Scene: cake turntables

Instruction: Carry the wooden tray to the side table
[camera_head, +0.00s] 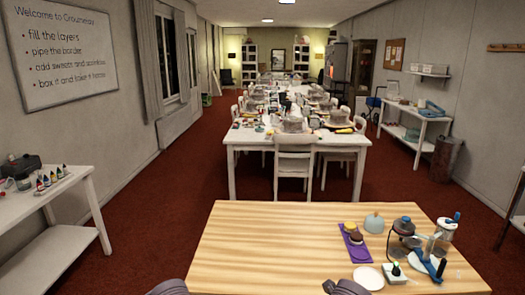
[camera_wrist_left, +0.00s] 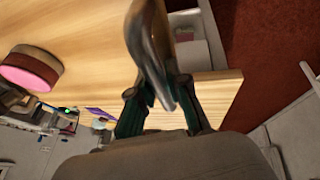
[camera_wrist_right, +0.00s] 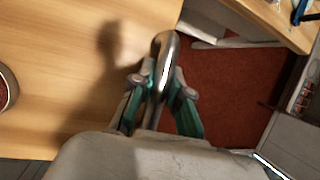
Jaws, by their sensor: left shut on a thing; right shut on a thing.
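The wooden tray is below the head view. Its bare wood fills the upper left of the left wrist view (camera_wrist_left: 70,30) and the left of the right wrist view (camera_wrist_right: 60,60). A round cake with pink and brown sides (camera_wrist_left: 30,72) stands on it. My left gripper (camera_wrist_left: 160,105) is shut on one curved metal handle (camera_wrist_left: 150,45); my right gripper (camera_wrist_right: 160,85) is shut on the other (camera_wrist_right: 164,50). In the head view only grey parts of my arms show at the bottom edge. A light wood-topped table (camera_head: 270,240) is directly ahead; I cannot tell if it is the side table.
The table's left and middle are bare. Its right holds a purple mat with small items (camera_head: 352,240), a glass jar (camera_head: 402,232), a white plate (camera_head: 368,278) and a blue-handled tool (camera_head: 432,265). Beyond stands a long white table with chairs (camera_head: 295,162). Red carpet (camera_head: 150,215) lies open at left.

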